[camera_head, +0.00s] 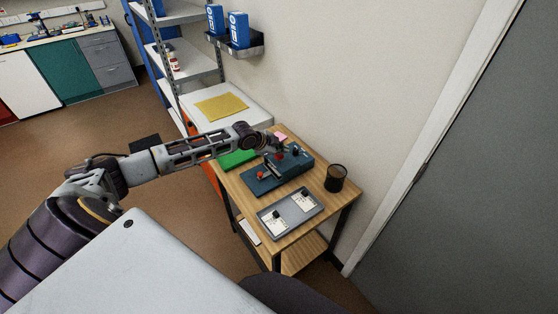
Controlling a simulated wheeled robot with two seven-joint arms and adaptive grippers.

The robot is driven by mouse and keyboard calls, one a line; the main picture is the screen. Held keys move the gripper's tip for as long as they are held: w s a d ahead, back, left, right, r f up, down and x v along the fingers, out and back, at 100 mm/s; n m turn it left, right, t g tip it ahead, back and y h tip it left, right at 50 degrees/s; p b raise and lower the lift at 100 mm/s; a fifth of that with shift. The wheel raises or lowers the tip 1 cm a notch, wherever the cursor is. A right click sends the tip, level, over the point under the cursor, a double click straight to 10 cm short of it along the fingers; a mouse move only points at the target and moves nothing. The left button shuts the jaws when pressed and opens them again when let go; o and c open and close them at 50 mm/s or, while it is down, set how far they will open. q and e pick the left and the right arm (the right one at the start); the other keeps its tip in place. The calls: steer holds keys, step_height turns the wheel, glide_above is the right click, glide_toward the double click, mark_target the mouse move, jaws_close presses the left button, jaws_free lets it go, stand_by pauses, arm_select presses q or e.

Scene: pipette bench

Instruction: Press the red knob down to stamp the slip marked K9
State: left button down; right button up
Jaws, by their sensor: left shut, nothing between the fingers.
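A dark blue stamping device (291,172) stands on the wooden table. Two red parts show on it: one on its low front-left part (261,175), one on its upper part close below my gripper (279,156). I cannot tell which is the knob. My left gripper (281,147) is shut and empty, over the device's back edge; whether it touches anything is too small to tell. A grey tray (290,213) in front of the device holds two white slips, one on the left (270,227) and one on the right (305,204). Their marks are unreadable. My right gripper is out of view.
A dark round cup (336,178) stands on the table's right side. A green item (237,159) lies behind the device, partly under my left arm, and a pink item (281,136) lies at the back. A white surface with a yellow cloth (221,107) stands behind the table.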

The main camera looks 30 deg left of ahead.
mark_target(281, 156)
arm_select(q)
steer(key=shift+f, duration=0.3)
stand_by(0.5)
steer(key=shift+f, duration=0.4)
stand_by(0.6)
steer(key=shift+f, duration=0.4)
stand_by(0.8)
steer(key=shift+f+b, duration=0.35)
stand_by(0.7)
steer(key=shift+r, duration=0.15)
steer(key=shift+r+p, duration=1.9)
steer(key=shift+p, duration=0.1)
steer(key=shift+r+p, duration=0.5)
steer(key=shift+r, duration=2.5)
